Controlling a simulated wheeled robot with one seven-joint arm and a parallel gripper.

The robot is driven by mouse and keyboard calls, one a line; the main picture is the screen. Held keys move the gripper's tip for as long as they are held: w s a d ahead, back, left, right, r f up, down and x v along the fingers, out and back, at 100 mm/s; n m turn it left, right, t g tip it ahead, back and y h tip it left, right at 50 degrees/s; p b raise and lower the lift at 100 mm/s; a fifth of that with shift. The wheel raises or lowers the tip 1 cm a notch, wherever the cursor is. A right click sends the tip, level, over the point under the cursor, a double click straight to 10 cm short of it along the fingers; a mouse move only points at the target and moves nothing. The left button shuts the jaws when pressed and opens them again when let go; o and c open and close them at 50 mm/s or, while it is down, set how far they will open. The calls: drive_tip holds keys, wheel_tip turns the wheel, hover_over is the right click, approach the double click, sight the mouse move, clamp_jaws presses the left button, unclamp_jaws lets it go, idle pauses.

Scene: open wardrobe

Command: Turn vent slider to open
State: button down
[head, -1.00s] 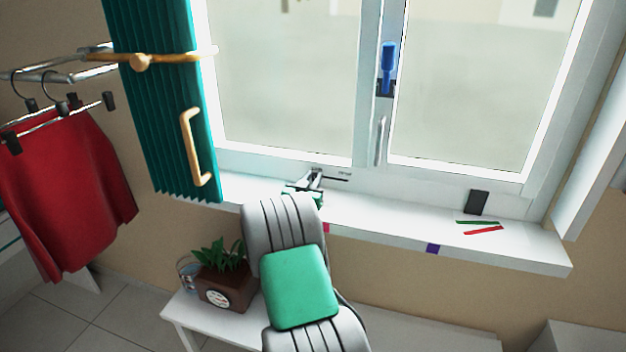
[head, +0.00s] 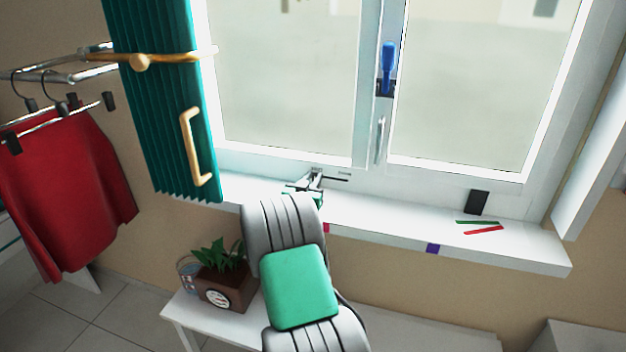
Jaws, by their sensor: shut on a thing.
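My gripper (head: 315,181) is at the strip's left end, shut on the slider's small knob. The knob itself is hidden between the fingers, so its exact position along the strip cannot be made out. My grey and green arm reaches up from the bottom of the view and covers part of the sill below.
The white sill (head: 385,222) holds a black block (head: 477,202) and green and red strips at right. A blue window handle (head: 388,65) is above. A teal shutter (head: 165,120) and red garment (head: 65,190) are left. A potted plant (head: 222,285) stands on a bench.

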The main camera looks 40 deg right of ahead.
sight(346, 177)
drive_tip(key=s+d, duration=0.1)
drive_tip(key=s, duration=0.1)
drive_tip(key=s+d, duration=0.2)
drive_tip(key=s, duration=0.1)
drive_tip(key=s+d, duration=0.1)
drive_tip(key=s, duration=0.2)
drive_tip(key=shift+s+d+b, duration=0.1)
drive_tip(key=shift+d+b, duration=0.05)
drive_tip(key=shift+b, duration=0.25)
drive_tip(key=c, duration=1.3)
unclamp_jaws()
drive_tip(key=shift+s+d, duration=0.1)
drive_tip(key=shift+s, duration=0.1)
drive_tip(key=shift+c, duration=0.2)
drive_tip(key=shift+o, duration=0.3)
drive_tip(key=shift+w, duration=0.1)
drive_tip(key=shift+a, duration=0.3)
drive_tip(key=b+v, duration=0.2)
drive_tip(key=v, duration=0.5)
drive_tip(key=shift+s+a, duration=0.2)
